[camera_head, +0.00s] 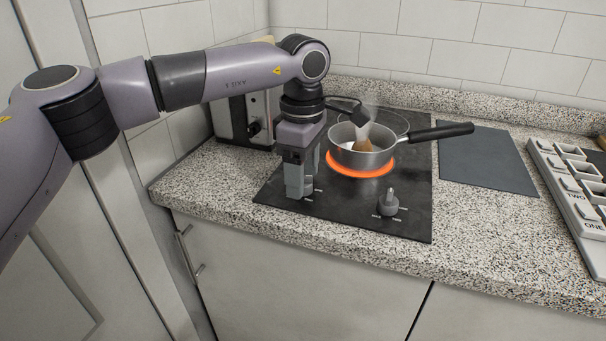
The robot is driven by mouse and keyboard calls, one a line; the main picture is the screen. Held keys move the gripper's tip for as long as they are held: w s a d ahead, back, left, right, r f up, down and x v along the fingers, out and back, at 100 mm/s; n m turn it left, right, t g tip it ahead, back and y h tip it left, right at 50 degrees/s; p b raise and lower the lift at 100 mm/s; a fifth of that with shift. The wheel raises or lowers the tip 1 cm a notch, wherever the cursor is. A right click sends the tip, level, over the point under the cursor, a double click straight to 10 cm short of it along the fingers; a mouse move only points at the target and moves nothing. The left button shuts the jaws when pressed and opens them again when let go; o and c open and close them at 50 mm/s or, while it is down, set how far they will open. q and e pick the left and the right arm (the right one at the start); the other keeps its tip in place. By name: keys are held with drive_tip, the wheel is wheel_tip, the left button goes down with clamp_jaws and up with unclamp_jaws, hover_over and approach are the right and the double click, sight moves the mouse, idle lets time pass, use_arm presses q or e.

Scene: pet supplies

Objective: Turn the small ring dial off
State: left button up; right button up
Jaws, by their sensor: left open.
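A black hob (411,218) is set in the speckled counter. Two grey dials stand near its front edge: a right dial (388,205) in plain view and a left dial (308,187) partly hidden by my left gripper (300,185). My left gripper points down at the left dial, with its open fingers at or around it; I cannot tell if they touch. A glowing orange ring (360,170) shows under a steel pan (362,155). I cannot tell from the markings which dial is the small ring's. My right gripper is out of view.
The pan's black handle (440,132) reaches right over the hob. Steam rises from the pan, which holds something brown. A dark board (485,160) lies on the counter to the right, then a white labelled tray (570,195). A toaster-like appliance (235,120) stands behind my left arm.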

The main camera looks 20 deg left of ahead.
use_arm(q)
drive_tip(key=shift+f, duration=0.35)
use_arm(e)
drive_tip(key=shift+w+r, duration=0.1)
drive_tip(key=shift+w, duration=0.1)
use_arm(q)
drive_tip(key=c, duration=1)
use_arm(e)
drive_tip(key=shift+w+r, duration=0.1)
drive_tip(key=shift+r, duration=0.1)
use_arm(q)
drive_tip(key=shift+n, duration=0.3)
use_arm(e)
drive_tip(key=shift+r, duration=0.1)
use_arm(q)
drive_tip(key=shift+r+n, duration=0.1)
drive_tip(key=shift+n, duration=0.4)
drive_tip(key=n+p, duration=0.1)
drive_tip(key=n, duration=0.1)
drive_tip(key=shift+n, duration=0.3)
drive_tip(key=n, duration=0.3)
drive_tip(key=shift+n, duration=0.3)
drive_tip(key=n, duration=0.5)
drive_tip(key=shift+n+p, duration=0.3)
drive_tip(key=shift+n, duration=0.1)
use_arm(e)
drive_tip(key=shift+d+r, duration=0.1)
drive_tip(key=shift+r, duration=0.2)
use_arm(q)
drive_tip(key=shift+n, duration=0.3)
